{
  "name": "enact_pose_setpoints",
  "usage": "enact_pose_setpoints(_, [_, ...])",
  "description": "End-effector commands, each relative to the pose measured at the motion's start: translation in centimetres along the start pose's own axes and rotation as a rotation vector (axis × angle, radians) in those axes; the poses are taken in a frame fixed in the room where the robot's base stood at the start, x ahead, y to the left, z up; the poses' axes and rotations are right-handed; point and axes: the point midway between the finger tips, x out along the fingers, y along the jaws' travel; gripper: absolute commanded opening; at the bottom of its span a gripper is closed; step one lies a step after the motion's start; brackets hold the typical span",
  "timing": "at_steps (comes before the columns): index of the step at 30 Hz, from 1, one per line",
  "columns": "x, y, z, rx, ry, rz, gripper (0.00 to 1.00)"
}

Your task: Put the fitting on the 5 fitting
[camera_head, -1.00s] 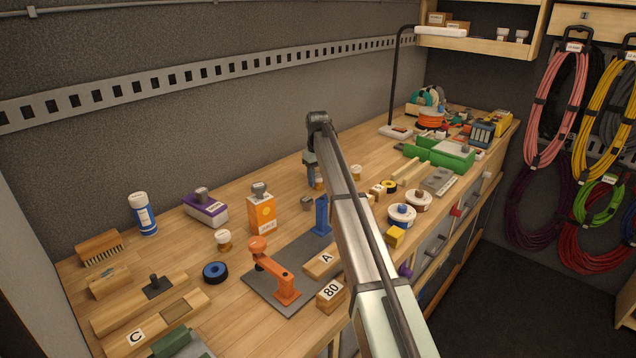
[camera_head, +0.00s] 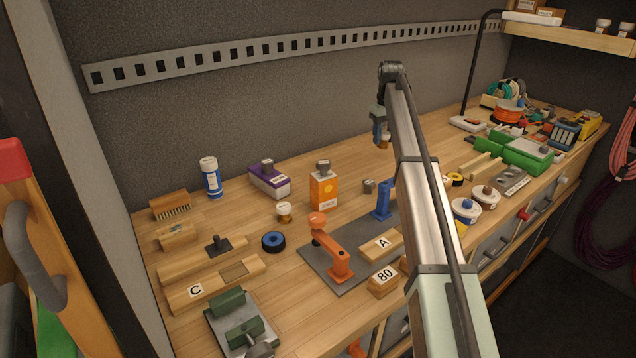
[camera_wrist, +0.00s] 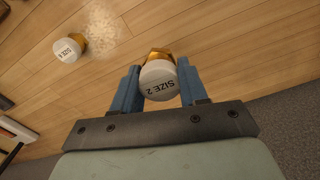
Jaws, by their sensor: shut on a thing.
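My gripper (camera_head: 381,128) is shut on a fitting (camera_wrist: 158,78) with a white cap, lettered "SIZE 2", and a brass-coloured hex end. In the head view the held fitting (camera_head: 384,143) hangs below the blue fingers, above the bench. In the wrist view the fingers (camera_wrist: 157,88) grip it from both sides. A second white-and-brass fitting (camera_wrist: 70,48) stands on the bench, apart from my gripper; its size number is too small to read surely. In the head view a similar fitting (camera_head: 284,211) stands left of the orange box. I cannot make out a 5 on any fitting.
The orange box (camera_head: 323,190), purple box (camera_head: 269,182) and blue bottle (camera_head: 210,178) stand towards the wall. An orange clamp arm (camera_head: 332,256) and blue post (camera_head: 383,200) rise from a grey plate. My arm hides part of the bench.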

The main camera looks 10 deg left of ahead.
Motion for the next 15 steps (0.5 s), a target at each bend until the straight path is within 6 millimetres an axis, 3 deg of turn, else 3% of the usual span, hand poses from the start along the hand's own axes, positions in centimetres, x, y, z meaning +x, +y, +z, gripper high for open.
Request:
enact_pose_setpoints(5, [-0.8, -4.7, 0.8, -0.006, 0.001, 0.000, 0.10])
enact_pose_setpoints(15, [-2.8, -18.8, 4.1, -0.010, 0.001, 0.000, 0.10])
